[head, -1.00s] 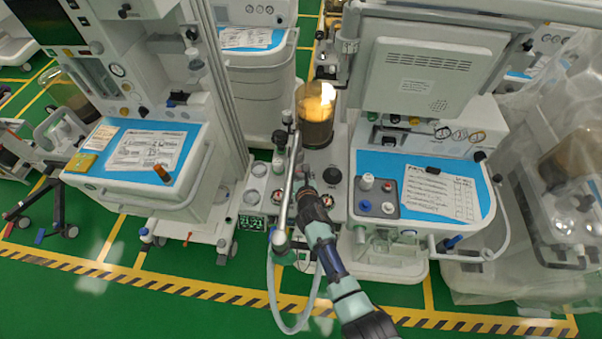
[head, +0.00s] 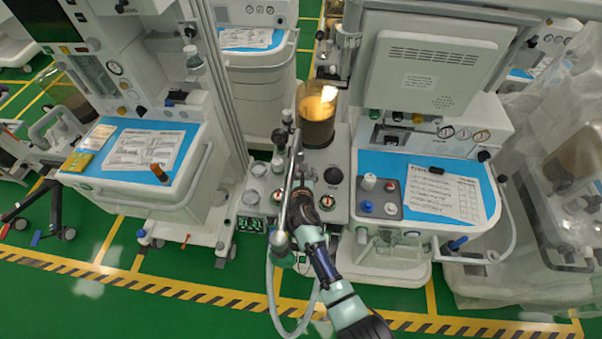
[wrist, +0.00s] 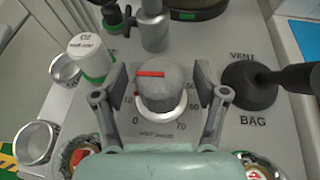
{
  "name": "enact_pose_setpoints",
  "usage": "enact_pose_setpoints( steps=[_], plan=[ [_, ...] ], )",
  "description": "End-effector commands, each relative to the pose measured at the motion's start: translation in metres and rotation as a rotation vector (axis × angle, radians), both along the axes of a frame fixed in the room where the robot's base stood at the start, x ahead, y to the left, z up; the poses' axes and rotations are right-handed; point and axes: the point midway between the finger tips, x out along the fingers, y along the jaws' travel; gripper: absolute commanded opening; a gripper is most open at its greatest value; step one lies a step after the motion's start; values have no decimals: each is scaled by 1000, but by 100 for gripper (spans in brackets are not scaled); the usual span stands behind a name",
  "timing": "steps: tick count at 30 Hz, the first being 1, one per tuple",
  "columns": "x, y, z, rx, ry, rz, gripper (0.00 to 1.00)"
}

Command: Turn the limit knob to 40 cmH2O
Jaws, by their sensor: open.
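The limit knob (wrist: 163,88) is a grey knob with a pale base ring and a red line on top. It stands on a grey panel with a printed scale; 0, 10, 60 and 70 are partly readable around it. The red line lies nearly level in the wrist view and points left; the scale there is partly hidden by a finger. My gripper (wrist: 160,74) is open, one finger on each side of the knob, with small gaps showing. In the head view, my gripper (head: 303,190) is over the panel and hides the knob.
A black bag/vent lever (wrist: 250,86) stands close right of the knob. A white-capped O2 knob (wrist: 90,55) and a metal post (wrist: 154,25) stand left and behind. In the head view, a silver tube (head: 290,185) rises just left of my gripper.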

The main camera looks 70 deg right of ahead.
Motion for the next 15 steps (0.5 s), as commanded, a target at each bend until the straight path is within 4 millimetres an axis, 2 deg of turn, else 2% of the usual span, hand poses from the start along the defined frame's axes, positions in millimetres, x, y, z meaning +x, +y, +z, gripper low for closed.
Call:
enact_pose_setpoints(
  steps=[5,9,15],
  plan=[
    [0,0,3,6,4,37,72],
    [-3,-2,9,2,0,136,72],
    [-25,40,24,0,0,142,72]
  ],
)
